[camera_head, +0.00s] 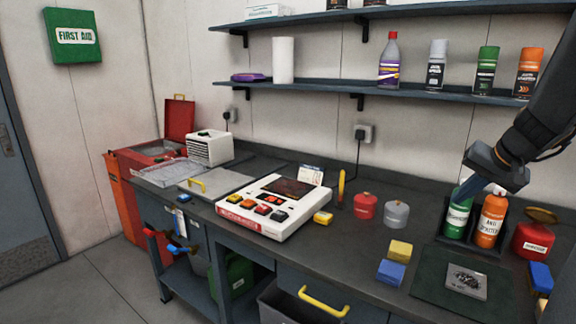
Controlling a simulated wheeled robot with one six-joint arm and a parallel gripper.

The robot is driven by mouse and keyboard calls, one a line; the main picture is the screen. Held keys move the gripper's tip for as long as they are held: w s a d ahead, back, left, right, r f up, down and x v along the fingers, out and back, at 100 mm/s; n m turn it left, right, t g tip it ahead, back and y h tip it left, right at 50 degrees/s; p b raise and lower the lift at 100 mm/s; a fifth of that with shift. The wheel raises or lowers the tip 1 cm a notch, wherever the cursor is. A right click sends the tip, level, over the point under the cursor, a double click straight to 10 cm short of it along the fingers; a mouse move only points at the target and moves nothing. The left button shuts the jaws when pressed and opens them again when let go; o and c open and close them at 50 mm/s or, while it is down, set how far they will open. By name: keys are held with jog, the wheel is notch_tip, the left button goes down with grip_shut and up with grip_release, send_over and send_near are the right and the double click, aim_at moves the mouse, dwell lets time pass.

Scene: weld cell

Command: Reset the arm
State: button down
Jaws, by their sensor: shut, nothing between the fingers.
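My arm comes in from the upper right. The gripper hides part of the tops of these cans. Whether it touches them I cannot tell.
The workbench (350,217) carries a white control panel (275,205), red and grey canisters, yellow and blue blocks and a dark mat (432,285). Shelves (330,90) with bottles and cans run above. The floor at the left (95,275) is clear.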

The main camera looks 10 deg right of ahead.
jog(key=s+a+f+n+g, duration=0.1)
jog(key=s+a+f, duration=0.15)
jog(key=a, duration=0.35)
jog(key=s+a+f+n+g, duration=0.1)
jog(key=a+f+n, duration=0.15)
jog(key=a, duration=0.45)
jog(key=s+a+f+g, duration=0.1)
jog(key=s+a+f, duration=0.1)
jog(key=a+f, duration=0.3)
jog(key=s+a+f+n+g, duration=0.2)
jog(key=s+a+f+n, duration=0.2)
jog(key=s+a, duration=0.7)
jog(key=shift+a+f+h, duration=0.2)
jog(key=shift+a+h, duration=0.2)
jog(key=shift+a, duration=0.6)
jog(key=shift+n, duration=0.25)
